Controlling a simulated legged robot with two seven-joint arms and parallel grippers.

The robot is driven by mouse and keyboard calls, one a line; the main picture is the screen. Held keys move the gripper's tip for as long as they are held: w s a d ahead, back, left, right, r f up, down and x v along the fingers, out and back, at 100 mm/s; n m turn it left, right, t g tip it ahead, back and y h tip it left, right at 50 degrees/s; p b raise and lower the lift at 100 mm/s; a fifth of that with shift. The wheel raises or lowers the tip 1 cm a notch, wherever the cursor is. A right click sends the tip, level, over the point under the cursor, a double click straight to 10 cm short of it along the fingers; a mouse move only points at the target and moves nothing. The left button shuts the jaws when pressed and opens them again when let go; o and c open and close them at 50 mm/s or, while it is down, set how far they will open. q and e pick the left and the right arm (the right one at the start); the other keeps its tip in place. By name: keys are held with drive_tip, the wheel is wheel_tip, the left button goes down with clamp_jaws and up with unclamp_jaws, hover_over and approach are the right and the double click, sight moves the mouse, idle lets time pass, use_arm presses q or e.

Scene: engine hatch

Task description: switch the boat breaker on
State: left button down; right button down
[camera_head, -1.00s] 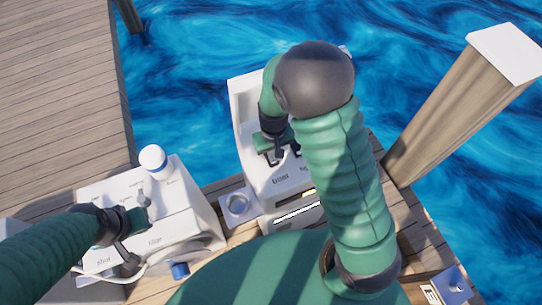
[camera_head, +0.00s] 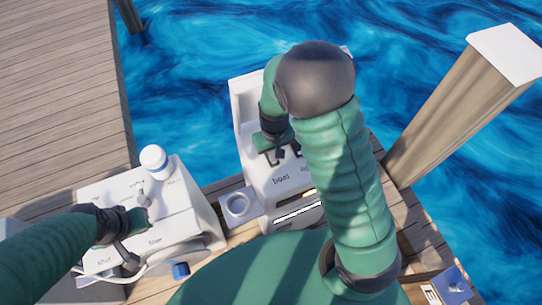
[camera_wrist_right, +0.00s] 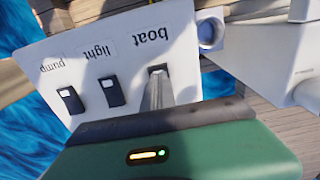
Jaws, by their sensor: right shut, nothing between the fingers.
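The white breaker panel (camera_head: 287,180) stands on the dock in the middle of the head view, with the word "boat" on its face. In the right wrist view the panel (camera_wrist_right: 60,22) appears upside down. The boat breaker (camera_wrist_right: 157,69) sits by its label, mostly hidden by my fingers. My right gripper (camera_wrist_right: 158,92) is shut and empty, its fingertips at the boat breaker; contact is unclear. In the head view my right gripper (camera_head: 277,155) is over the panel. My left gripper (camera_head: 137,232) is by the white box at left; its jaw opening is unclear.
The light breaker (camera_wrist_right: 111,91) and pump breaker (camera_wrist_right: 70,99) are beside the boat breaker. A wooden post (camera_head: 455,110) rises at right. Water lies beyond the dock.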

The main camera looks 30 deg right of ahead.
drive_tip(key=shift+d+f, duration=0.1)
drive_tip(key=shift+d, duration=0.05)
drive_tip(key=shift+f+b, duration=0.6)
drive_tip(key=shift+f, duration=0.25)
idle(0.5)
wheel_tip(320, 180, up, 7)
drive_tip(key=p, duration=0.6)
drive_tip(key=shift+r+p, duration=0.1)
drive_tip(key=shift+p, duration=0.3)
